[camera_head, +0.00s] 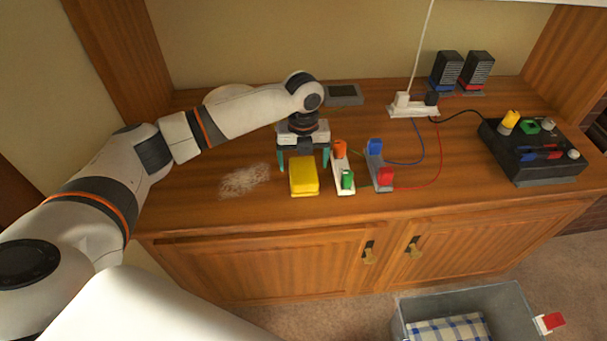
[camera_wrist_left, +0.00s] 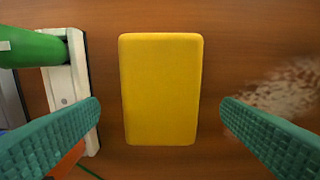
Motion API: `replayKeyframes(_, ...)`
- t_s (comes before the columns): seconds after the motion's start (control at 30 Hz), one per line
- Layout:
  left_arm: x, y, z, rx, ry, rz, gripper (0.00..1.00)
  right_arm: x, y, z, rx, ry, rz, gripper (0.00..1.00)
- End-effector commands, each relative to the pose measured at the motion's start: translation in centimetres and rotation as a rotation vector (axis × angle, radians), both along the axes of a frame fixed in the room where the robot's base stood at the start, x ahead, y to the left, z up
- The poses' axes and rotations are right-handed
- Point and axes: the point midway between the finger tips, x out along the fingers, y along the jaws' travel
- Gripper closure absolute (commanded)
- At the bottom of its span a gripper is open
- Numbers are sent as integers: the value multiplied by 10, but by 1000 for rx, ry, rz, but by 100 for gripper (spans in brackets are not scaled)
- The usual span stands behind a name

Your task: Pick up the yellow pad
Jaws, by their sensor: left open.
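The yellow pad (camera_head: 303,175) lies flat on the wooden cabinet top, near its front edge. In the left wrist view the yellow pad (camera_wrist_left: 161,88) sits upright in the picture between my two green fingers, with a gap on each side. My left gripper (camera_head: 304,165) is open above and just behind the pad, fingers pointing down, not touching it. It also shows in the left wrist view (camera_wrist_left: 160,122). My right gripper is not in view.
A white block with orange and green parts (camera_head: 343,178) stands close right of the pad. A red and blue terminal block (camera_head: 379,170), a black control box (camera_head: 532,150) and a power strip (camera_head: 413,108) lie farther right. White powder (camera_head: 244,181) is spread left of the pad. A grey bin (camera_head: 465,300) stands on the floor.

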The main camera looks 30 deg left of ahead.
Motion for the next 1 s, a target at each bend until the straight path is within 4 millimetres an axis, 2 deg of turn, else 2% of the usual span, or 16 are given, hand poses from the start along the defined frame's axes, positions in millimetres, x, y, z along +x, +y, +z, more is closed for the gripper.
replayKeyframes(0.07, 1, 1, -14, 0, 4, 1, 13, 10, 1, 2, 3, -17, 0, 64)
replayKeyframes(0.2, 1, 2, -32, 1, 2, 0, 13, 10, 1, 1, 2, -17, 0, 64)
replayKeyframes(0.53, 1, 2, -38, 1, -1, 0, 14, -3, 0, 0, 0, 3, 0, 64)
replayKeyframes(0.83, 1, 2, -38, 1, -1, 0, 63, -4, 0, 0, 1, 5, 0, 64)
replayKeyframes(1.0, 1, 2, -38, 1, -1, 0, 63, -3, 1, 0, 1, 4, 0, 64)
